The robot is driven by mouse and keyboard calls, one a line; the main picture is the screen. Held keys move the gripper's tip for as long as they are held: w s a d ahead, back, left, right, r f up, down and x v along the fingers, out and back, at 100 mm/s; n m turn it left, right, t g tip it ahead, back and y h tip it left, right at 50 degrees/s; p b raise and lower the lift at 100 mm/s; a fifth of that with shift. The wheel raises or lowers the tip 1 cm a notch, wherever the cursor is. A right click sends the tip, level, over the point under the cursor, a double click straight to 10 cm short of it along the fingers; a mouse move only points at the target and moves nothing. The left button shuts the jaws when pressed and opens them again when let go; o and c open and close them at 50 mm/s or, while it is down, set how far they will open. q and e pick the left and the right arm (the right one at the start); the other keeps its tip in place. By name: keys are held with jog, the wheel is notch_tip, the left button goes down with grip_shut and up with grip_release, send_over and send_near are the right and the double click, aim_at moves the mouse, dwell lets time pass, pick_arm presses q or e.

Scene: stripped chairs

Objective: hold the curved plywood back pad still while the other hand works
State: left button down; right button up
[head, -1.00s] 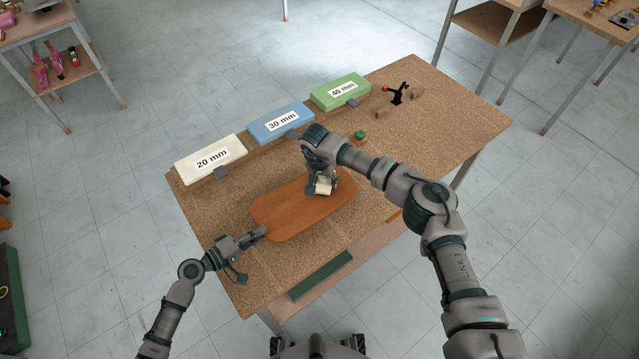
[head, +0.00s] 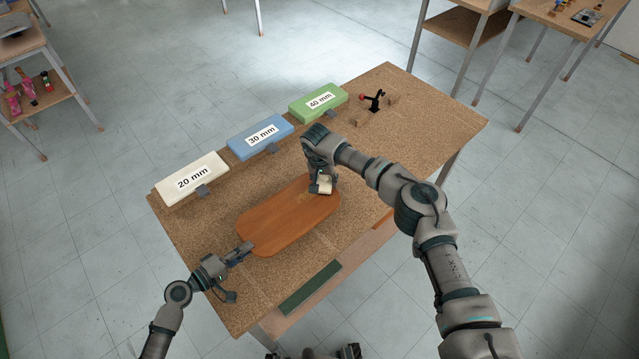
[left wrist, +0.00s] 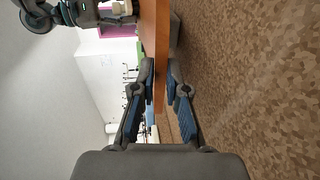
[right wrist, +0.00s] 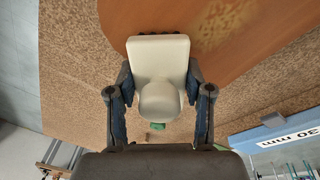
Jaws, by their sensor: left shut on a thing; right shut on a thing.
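The curved plywood back pad (head: 275,228) is an orange-brown, round-ended board on the cork-like bench top. My left gripper (head: 246,249) is shut on its near left end. In the left wrist view the pad's edge (left wrist: 157,35) runs between the fingers (left wrist: 160,80). My right gripper (head: 322,180) is shut on a cream block (head: 325,186) at the pad's far right end. In the right wrist view the block (right wrist: 158,60) has a rounded knob between the fingers. A pale speckled patch (right wrist: 225,25) shows on the pad. The block's underside is hidden.
White 20 mm (head: 192,180), blue 30 mm (head: 261,137) and green 40 mm (head: 318,101) boxes line the bench's back edge. A small black stand with a red knob (head: 375,100) is at the far right.

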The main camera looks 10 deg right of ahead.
aim_at(295, 202)
jog(key=shift+s+a+f, duration=0.2)
jog(key=shift+s+a, duration=0.75)
jog(key=shift+a, duration=0.5)
jog(key=shift+s+a+f, duration=0.25)
jog(key=shift+s+a, duration=0.7)
jog(key=shift+a, duration=0.5)
jog(key=shift+s+a+f, duration=0.2)
jog(key=shift+s+a, duration=0.75)
jog(key=shift+a, duration=0.5)
notch_tip(295, 202, up, 7)
jog(key=shift+s+a, duration=0.15)
jog(key=shift+a, duration=0.3)
jog(key=shift+w+a+f, duration=0.2)
jog(key=shift+w+f, duration=0.1)
jog(key=shift+f, duration=0.6)
jog(key=shift+w+a+f, duration=0.15)
jog(key=shift+w+f, duration=0.1)
jog(key=shift+f, duration=0.6)
jog(key=shift+w+a+f, duration=0.2)
jog(key=shift+w+f, duration=0.1)
jog(key=shift+f, duration=0.6)
jog(key=shift+d+f, duration=0.1)
jog(key=shift+f, duration=0.55)
jog(key=shift+w, duration=0.1)
